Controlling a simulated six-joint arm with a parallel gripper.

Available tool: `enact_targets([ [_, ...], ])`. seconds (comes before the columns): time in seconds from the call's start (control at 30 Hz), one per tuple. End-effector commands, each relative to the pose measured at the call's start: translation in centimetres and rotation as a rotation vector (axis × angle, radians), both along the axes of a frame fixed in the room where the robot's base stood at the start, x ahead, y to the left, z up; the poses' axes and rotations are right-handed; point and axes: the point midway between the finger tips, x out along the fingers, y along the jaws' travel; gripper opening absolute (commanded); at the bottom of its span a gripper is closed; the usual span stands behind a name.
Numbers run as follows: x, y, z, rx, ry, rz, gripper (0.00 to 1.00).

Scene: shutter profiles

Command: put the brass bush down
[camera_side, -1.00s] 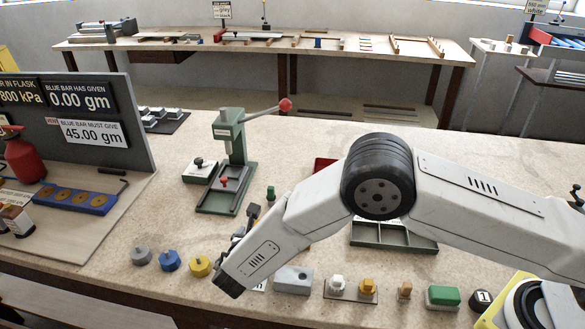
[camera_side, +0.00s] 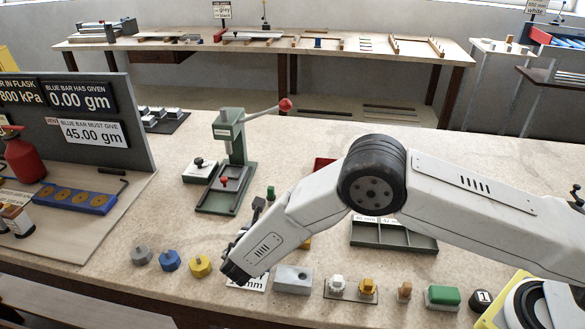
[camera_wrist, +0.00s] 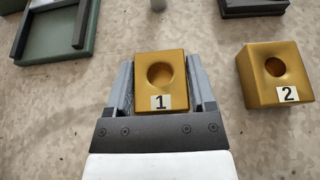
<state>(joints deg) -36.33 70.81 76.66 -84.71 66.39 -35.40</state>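A brass bush marked 1 (camera_wrist: 147,92), a square block with a round hole in its top, sits between the two fingers of my gripper (camera_wrist: 160,75) in the wrist view. The fingers lie close along both its sides and appear shut on it. I cannot tell whether its underside touches the bench. A second brass block marked 2 (camera_wrist: 268,75) stands apart to the right.
A green press (camera_side: 230,160) with a red-knobbed lever stands behind. Grey, blue and yellow knobbed pieces (camera_side: 169,261) line the front left; a grey block (camera_side: 293,279) stands right of my wrist. A green tray (camera_wrist: 57,30) is at the upper left of the wrist view.

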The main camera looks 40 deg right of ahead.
Motion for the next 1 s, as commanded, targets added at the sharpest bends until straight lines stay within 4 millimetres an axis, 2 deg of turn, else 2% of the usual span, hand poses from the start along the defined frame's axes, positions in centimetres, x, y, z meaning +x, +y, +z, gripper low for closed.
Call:
enact_targets([
  [0.03, 0.0, 0.0, 0.0, 0.000, 0.000, 0.000, 0.52],
  [0.2, 0.0, 0.0, 0.0, 0.000, 0.000, 0.000, 0.00],
  [0.67, 0.0, 0.0, 0.6, 0.000, -0.001, 0.000, 0.00],
  [1.0, -0.4, -0.1, 3.8, 0.000, -0.001, 0.000, 0.00],
])
